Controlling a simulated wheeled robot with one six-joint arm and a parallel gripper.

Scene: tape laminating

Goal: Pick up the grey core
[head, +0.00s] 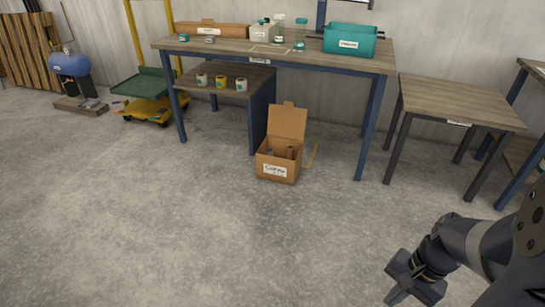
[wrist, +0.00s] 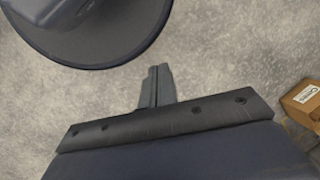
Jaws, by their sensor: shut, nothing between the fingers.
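An open cardboard box (head: 266,167) stands on the floor in front of the workbench, its rear flap raised. Inside it the tops of a greyish piece (head: 270,151) and a brown piece (head: 290,152) show; they are small, and I cannot tell for sure that the greyish one is the grey core. The rest of them is hidden by the box walls. My gripper (head: 402,286) is at the lower right of the head view, well away from the box. In the wrist view its fingers (wrist: 157,72) are together and empty, above bare floor.
The workbench (head: 225,48) carries a teal bin (head: 350,40), jars and small rolls. A lower shelf (head: 235,72) holds three cans. A side table (head: 450,100) stands right. A cardboard box corner (wrist: 302,102) shows in the wrist view. The floor in front is clear.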

